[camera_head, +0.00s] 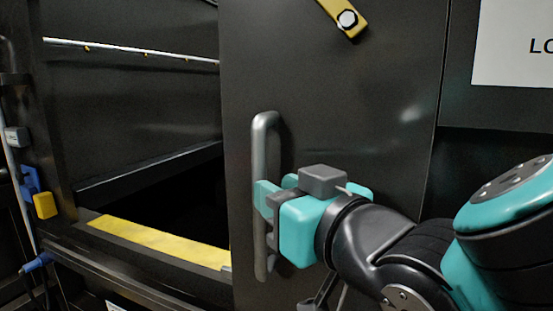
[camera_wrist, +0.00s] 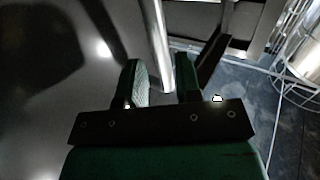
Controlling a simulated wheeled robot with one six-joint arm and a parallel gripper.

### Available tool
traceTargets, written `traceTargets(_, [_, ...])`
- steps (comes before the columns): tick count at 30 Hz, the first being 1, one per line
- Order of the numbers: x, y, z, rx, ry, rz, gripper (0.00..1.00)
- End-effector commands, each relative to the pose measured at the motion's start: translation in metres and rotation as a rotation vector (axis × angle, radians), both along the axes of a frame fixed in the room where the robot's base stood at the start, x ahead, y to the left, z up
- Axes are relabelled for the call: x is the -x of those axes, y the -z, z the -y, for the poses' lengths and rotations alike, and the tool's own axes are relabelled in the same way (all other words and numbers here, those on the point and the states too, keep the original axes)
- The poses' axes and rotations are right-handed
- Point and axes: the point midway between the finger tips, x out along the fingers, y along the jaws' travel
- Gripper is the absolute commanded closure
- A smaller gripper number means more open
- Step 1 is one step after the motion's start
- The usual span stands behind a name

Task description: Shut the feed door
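The feed door (camera_head: 345,100) is a large dark metal panel in the head view, standing open, with the dark feed opening (camera_head: 170,195) uncovered to its left. A vertical grey bar handle (camera_head: 264,140) is fixed near the door's left edge. My teal gripper (camera_head: 272,197) is at the handle's middle, one finger crossing in front of the bar. In the wrist view the handle (camera_wrist: 155,40) runs down between my two fingers (camera_wrist: 162,85), which stand apart with a slight gap visible beside the bar. Their contact with it is partly hidden.
A yellow strip (camera_head: 155,240) marks the opening's lower sill. A yellow bolted latch piece (camera_head: 345,17) is on the door's upper part. A white sign (camera_head: 512,45) is at the upper right. Blue and yellow fittings (camera_head: 38,195) are at the left frame. A wire basket (camera_wrist: 302,50) stands on the floor.

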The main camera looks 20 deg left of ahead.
Motion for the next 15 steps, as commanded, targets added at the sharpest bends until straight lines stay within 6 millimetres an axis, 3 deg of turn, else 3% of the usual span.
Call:
traceTargets(9, [-0.036, -0.003, -0.043, 0.002, 0.004, -0.002, 0.69])
traceTargets(15, [-0.044, -0.001, -0.053, 0.001, 0.003, -0.001, 0.69])
